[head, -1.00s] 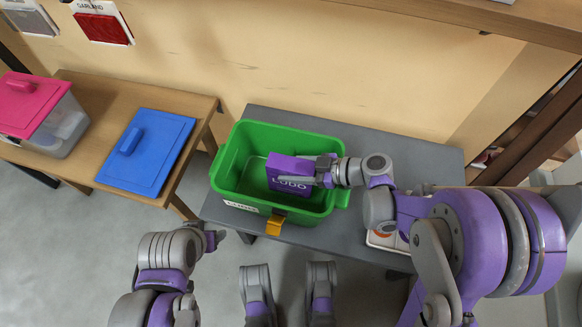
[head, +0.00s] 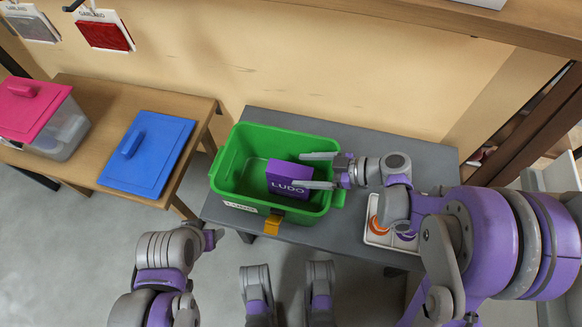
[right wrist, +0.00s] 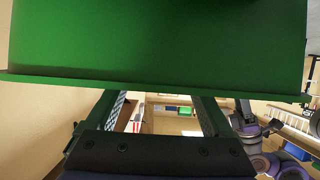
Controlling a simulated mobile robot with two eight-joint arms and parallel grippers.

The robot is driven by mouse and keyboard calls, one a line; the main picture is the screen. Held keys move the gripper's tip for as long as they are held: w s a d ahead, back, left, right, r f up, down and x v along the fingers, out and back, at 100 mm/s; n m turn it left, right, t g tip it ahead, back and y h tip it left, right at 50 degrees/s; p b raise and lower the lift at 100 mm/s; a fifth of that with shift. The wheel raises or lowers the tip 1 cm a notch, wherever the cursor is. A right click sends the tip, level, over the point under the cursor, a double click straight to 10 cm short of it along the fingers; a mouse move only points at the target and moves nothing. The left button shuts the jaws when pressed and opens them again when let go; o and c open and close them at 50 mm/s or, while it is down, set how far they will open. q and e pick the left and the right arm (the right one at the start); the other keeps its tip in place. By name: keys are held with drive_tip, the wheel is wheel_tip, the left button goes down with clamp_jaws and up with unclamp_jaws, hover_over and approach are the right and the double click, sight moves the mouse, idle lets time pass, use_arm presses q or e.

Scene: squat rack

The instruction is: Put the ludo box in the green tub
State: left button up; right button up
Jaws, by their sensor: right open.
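The purple ludo box (head: 290,174) sits inside the green tub (head: 226,160), towards its right side, with the word LUDO facing the front. The tub stands on a grey bench. My right gripper (head: 311,171) is open, its two fingers apart at the right part of the tub, close to the box. Whether a finger still touches the box I cannot tell. In the right wrist view the tub's green wall (right wrist: 160,45) fills the top, and the box does not show. My left gripper (head: 212,239) is at the lower left, in front of the tub, its jaws unclear.
A wooden table (head: 88,94) at the left bears a blue lid (head: 150,152) and a clear box with a pink lid (head: 32,108). A white tray (head: 378,232) with orange items lies on the grey bench (head: 418,155) under my right arm. A wooden shelf (head: 450,22) overhangs at the top right.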

drive_tip(key=p+v, duration=0.1)
drive_tip(key=v, duration=0.6)
drive_tip(key=shift+w, duration=0.1)
drive_tip(key=shift+d, duration=0.1)
